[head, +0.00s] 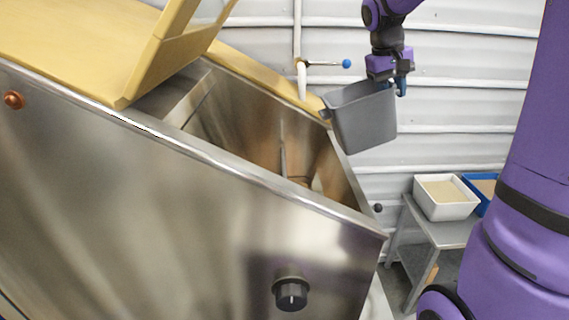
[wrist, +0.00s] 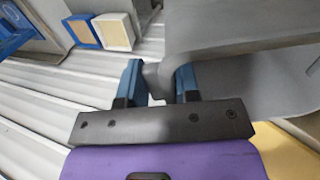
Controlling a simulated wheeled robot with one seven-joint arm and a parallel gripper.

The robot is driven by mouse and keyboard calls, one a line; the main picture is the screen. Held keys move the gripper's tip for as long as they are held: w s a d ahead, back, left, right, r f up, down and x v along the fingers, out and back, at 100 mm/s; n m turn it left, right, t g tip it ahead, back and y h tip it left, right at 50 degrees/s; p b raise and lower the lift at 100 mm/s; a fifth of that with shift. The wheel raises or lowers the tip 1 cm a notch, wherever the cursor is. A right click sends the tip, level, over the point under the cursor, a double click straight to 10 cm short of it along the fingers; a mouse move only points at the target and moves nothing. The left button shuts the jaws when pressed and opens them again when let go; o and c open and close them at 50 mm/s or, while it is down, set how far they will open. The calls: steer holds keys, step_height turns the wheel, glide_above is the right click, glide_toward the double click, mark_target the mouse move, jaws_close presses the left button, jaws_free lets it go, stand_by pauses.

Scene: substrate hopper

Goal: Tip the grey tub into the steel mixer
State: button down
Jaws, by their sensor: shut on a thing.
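The grey tub (head: 364,122) hangs in the air at the right end of the steel mixer (head: 200,215), tilted slightly, close to the mixer's right rim. I cannot see into the tub, so its contents are hidden. My gripper (head: 400,86) is shut on the tub at its right side. In the wrist view my gripper's blue fingers (wrist: 160,78) stand on either side of a grey part of the tub (wrist: 240,45). The mixer's opening is uncovered, and a shaft shows inside it.
A yellow lid (head: 165,50) stands raised over the mixer's left part. A grey side table (head: 440,232) at the right bears a white bin (head: 445,207) and a blue bin (head: 483,206) of pale material. A blue-knobbed lever (head: 346,63) juts from a wall pipe near the tub.

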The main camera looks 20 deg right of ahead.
steer(key=r+h, duration=0.1)
steer(key=a+r+h, duration=0.1)
steer(key=r+h, duration=0.1)
steer(key=shift+w+a+r+g, duration=0.2)
steer(key=shift+a+g, duration=0.1)
steer(key=shift+g, duration=0.1)
steer(key=w+a+g+h, duration=0.1)
steer(key=a+h, duration=0.3)
steer(key=w+a+f+h, duration=0.1)
steer(key=a+h, duration=0.3)
steer(key=w+a+f+g+h, duration=0.1)
steer(key=a+h, duration=0.2)
steer(key=a, duration=0.1)
steer(key=shift+a+g+h, duration=0.1)
steer(key=shift+g+h, duration=0.2)
steer(key=shift+h, duration=0.1)
steer(key=shift+w+a+g+h, duration=0.25)
steer(key=shift+a+h, duration=0.4)
steer(key=shift+a, duration=0.25)
steer(key=shift+w+a+g+h, duration=0.1)
steer(key=shift+a+g+h, duration=0.15)
steer(key=shift+a+h, duration=0.5)
steer(key=shift+a, duration=0.1)
